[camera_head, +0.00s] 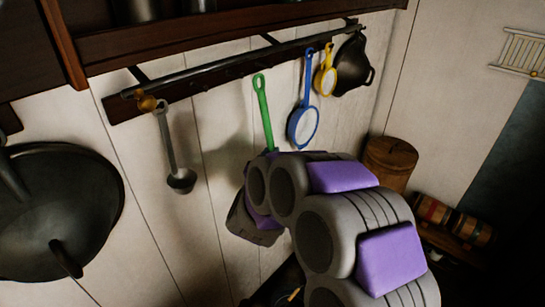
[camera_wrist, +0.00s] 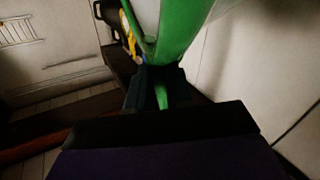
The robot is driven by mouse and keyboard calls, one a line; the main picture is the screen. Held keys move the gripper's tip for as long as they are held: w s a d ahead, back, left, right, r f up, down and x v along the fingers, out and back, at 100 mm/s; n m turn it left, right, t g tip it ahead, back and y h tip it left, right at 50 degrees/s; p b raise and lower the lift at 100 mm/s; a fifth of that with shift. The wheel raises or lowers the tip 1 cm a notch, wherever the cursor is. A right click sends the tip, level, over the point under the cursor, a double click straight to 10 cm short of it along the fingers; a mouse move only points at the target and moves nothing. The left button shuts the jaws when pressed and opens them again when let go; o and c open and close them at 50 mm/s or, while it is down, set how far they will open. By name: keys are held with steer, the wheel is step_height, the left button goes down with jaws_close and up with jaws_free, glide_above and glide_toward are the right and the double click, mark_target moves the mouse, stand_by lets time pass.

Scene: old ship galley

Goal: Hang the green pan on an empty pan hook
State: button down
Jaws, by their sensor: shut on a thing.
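The green pan (camera_head: 264,108) stands upright in front of the wall in the head view, its handle pointing up with a hole at the top end. Its lower part is hidden behind my arm. In the wrist view the green pan (camera_wrist: 182,30) fills the top middle, between my gripper's dark fingers. My gripper (camera_wrist: 160,88) is shut on the green pan. The hook rail (camera_head: 235,68) runs along the wall above. The handle's top is near and just below the rail's small hooks. I cannot tell whether it touches one.
A ladle (camera_head: 168,140) hangs at the rail's left. A blue pan (camera_head: 304,120), a yellow pan (camera_head: 326,78) and a black pan (camera_head: 352,68) hang at its right. A large dark wok (camera_head: 60,205) is at left. A wooden shelf (camera_head: 200,35) overhangs the rail.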

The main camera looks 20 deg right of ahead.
steer(key=shift+w+d, duration=0.4)
steer(key=shift+w, duration=0.2)
steer(key=shift+w+f, duration=0.1)
steer(key=shift+w, duration=0.2)
steer(key=w+a+f+p, duration=0.1)
steer(key=w+a, duration=0.4)
steer(key=w, duration=0.2)
steer(key=shift+w+a+p, duration=0.2)
steer(key=shift+w+p, duration=0.1)
stand_by(0.6)
stand_by(0.6)
steer(key=c, duration=0.9)
jaws_free()
steer(key=shift+f, duration=0.15)
steer(key=shift+c, duration=0.2)
steer(key=shift+o, duration=0.5)
steer(key=shift+d, duration=0.1)
